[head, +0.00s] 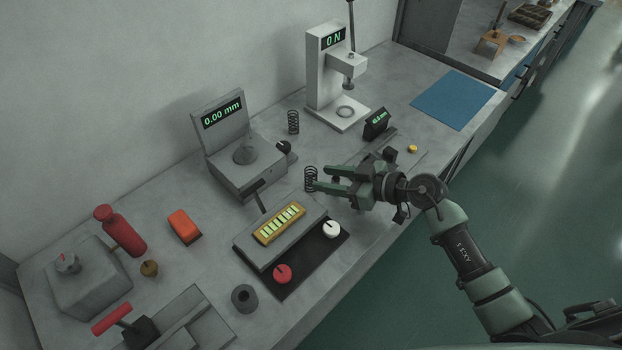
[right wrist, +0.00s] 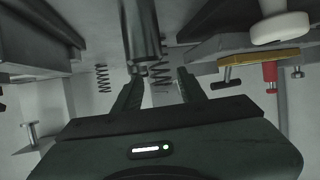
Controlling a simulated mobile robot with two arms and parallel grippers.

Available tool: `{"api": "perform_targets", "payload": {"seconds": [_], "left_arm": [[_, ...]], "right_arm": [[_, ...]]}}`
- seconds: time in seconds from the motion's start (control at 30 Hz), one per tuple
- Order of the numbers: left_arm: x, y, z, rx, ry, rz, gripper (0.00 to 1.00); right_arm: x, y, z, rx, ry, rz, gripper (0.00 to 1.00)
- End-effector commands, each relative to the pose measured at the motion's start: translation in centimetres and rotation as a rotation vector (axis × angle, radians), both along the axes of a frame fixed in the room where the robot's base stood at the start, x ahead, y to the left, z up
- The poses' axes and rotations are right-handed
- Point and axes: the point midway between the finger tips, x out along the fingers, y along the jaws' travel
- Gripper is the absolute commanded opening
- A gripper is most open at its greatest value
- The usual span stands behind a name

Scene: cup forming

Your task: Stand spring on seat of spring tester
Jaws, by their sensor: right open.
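The spring tester (head: 327,72) stands at the back of the bench, reading 0 N, with a ring-shaped seat (head: 346,111) on its base. The seat looks empty. One dark coil spring (head: 293,122) stands upright on the bench left of the tester. A second coil spring (head: 310,173) stands upright at my right gripper's fingertips (head: 322,179). In the right wrist view this spring (right wrist: 161,73) shows between the open fingers (right wrist: 160,84), and the other spring (right wrist: 102,78) is further left. Whether the fingers touch the spring cannot be told. My left gripper is out of view.
A gauge reading 0.00 mm (head: 222,113) stands left of the springs. A tray with a yellow-framed block (head: 279,223), a white knob (head: 332,229) and a red knob (head: 283,273) lies in front. A blue mat (head: 453,99) lies at the right, with bare bench around it.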

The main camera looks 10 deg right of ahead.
Motion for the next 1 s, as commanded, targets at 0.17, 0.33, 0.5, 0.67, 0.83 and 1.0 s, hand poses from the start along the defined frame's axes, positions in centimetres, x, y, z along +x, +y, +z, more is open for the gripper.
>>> {"api": "perform_targets", "payload": {"seconds": [0.17, 0.33, 0.5, 0.67, 0.83, 1.0], "left_arm": [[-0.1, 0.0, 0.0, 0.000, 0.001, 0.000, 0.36], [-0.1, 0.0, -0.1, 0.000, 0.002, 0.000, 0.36], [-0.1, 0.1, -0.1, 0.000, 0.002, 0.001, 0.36], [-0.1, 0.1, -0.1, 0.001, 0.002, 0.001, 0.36], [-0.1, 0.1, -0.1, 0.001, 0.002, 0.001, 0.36], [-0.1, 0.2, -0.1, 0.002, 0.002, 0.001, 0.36]], "right_arm": [[1.6, 1.8, -0.8, 0.003, 0.000, 0.000, 0.41], [2.9, 3.2, -1.7, 0.001, 0.001, 0.001, 0.41], [3.1, 3.5, -1.8, -0.001, 0.000, 0.001, 0.41], [3.1, 3.4, -1.8, -0.001, 0.000, 0.001, 0.27], [3.0, 3.4, -1.8, -0.001, 0.000, 0.001, 0.00], [3.0, 3.4, -1.8, -0.001, 0.000, 0.001, 0.00]]}}
